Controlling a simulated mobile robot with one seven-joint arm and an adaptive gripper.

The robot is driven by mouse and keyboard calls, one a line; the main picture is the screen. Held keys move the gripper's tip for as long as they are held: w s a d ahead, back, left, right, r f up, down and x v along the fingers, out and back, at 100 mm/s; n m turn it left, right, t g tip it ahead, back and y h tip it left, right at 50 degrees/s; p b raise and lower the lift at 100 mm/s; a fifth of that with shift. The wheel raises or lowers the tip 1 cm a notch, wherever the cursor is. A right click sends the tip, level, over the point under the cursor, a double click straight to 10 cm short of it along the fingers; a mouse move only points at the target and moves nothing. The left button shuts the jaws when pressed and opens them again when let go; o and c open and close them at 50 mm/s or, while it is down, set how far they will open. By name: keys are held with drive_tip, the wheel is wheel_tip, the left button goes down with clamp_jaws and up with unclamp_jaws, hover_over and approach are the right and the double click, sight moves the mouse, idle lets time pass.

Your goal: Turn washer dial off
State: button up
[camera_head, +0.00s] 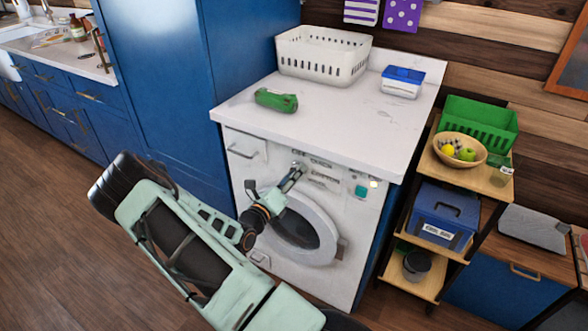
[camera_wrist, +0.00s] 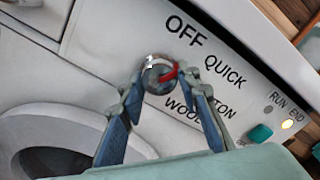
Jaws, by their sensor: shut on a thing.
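The white washer (camera_head: 334,192) stands under a white counter, its round door closed. Its dial (camera_wrist: 158,75) is a round silver knob with a red pointer mark; in the wrist view the mark lies to the right, towards the word QUICK rather than OFF. The labels OFF, QUICK, COTTON and WOOL are printed around it, COTTON and WOOL partly hidden by my fingers. My gripper (camera_wrist: 164,82) is shut on the dial, one finger on each side. In the head view my gripper (camera_head: 294,172) reaches the control panel above the door and hides most of the dial.
A teal button (camera_head: 361,191) and a lit END lamp (camera_wrist: 288,124) are right of the dial. On the counter (camera_head: 330,118) are a white basket (camera_head: 322,68), a green object (camera_head: 276,100) and a blue-lidded box (camera_head: 402,85). A shelf cart (camera_head: 432,250) stands close to the right.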

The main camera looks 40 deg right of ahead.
drive_tip(key=n+p, duration=0.2)
drive_tip(key=n, duration=0.3)
drive_tip(key=shift+r, duration=0.1)
drive_tip(key=shift+n+p, duration=0.3)
drive_tip(key=shift+n, duration=0.1)
drive_tip(key=o, duration=1.2)
drive_tip(key=shift+c, duration=0.2)
drive_tip(key=v, duration=1.2)
